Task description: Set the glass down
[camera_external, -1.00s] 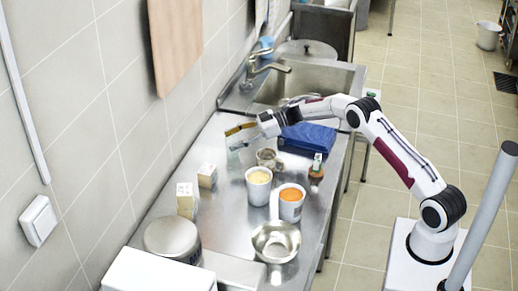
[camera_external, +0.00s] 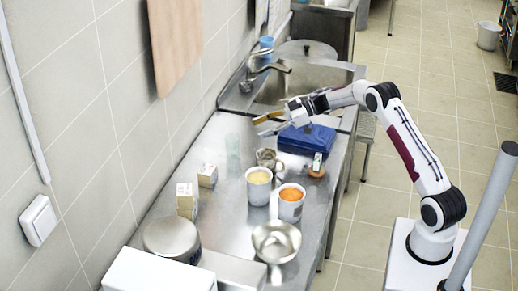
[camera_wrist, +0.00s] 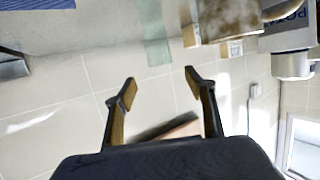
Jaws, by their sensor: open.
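The glass (camera_external: 233,153) is clear with a faint green tint. It stands upright on the steel counter (camera_external: 222,232), near the wall and left of a small metal cup (camera_external: 268,158). It also shows as a pale green shape at the top middle of the wrist view (camera_wrist: 156,30). My gripper (camera_external: 262,126) is open and empty, above the counter to the upper right of the glass and apart from it. In the wrist view both fingers (camera_wrist: 160,80) are spread with nothing between them.
A blue box (camera_external: 306,138) lies below my wrist. White containers with yellow (camera_external: 258,188) and orange contents (camera_external: 291,205), a metal bowl (camera_external: 276,242) and two small cartons (camera_external: 187,200) stand nearer the front. The sink (camera_external: 315,85) is behind.

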